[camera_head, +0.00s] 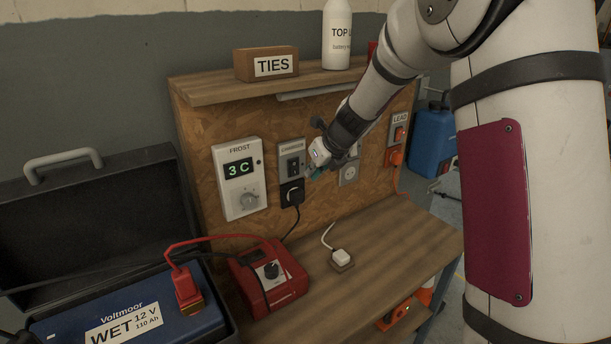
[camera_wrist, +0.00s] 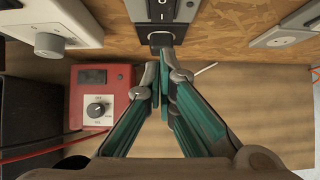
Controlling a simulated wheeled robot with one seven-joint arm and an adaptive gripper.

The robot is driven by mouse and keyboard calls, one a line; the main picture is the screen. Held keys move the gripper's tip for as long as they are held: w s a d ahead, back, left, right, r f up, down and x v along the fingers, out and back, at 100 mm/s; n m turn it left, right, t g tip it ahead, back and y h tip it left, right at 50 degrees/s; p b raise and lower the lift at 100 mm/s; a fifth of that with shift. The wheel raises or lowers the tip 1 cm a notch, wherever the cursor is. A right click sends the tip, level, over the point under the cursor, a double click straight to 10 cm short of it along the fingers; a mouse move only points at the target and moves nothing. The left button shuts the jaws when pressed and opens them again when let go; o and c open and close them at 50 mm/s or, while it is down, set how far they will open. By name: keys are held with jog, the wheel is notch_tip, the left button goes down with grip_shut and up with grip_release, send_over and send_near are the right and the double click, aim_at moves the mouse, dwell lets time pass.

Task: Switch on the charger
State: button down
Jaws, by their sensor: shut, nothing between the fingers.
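The wall switch labelled CHARGER (camera_head: 291,161) is a grey plate on the chipboard back panel. Its dark rocker shows in the wrist view (camera_wrist: 164,14) at the top edge, with O and I marks. A black plug (camera_head: 292,193) sits in the socket below it, with a black cable running down. The red charger (camera_head: 268,280) with a black knob stands on the bench; it also shows in the wrist view (camera_wrist: 98,98). My gripper (camera_head: 316,173) is shut and empty, just right of the switch in the head view. In the wrist view the fingertips (camera_wrist: 163,72) are below the plug.
The FROST thermostat (camera_head: 239,178) reads 3 C left of the switch. A socket (camera_head: 349,174) and the LEAD unit (camera_head: 397,140) are to the right. A blue battery (camera_head: 120,315) is wired by a red lead. A white plug (camera_head: 341,257) lies on the bench.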

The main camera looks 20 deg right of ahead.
jog(key=v, duration=0.7)
jog(key=shift+s, duration=0.15)
jog(key=shift+s, duration=0.1)
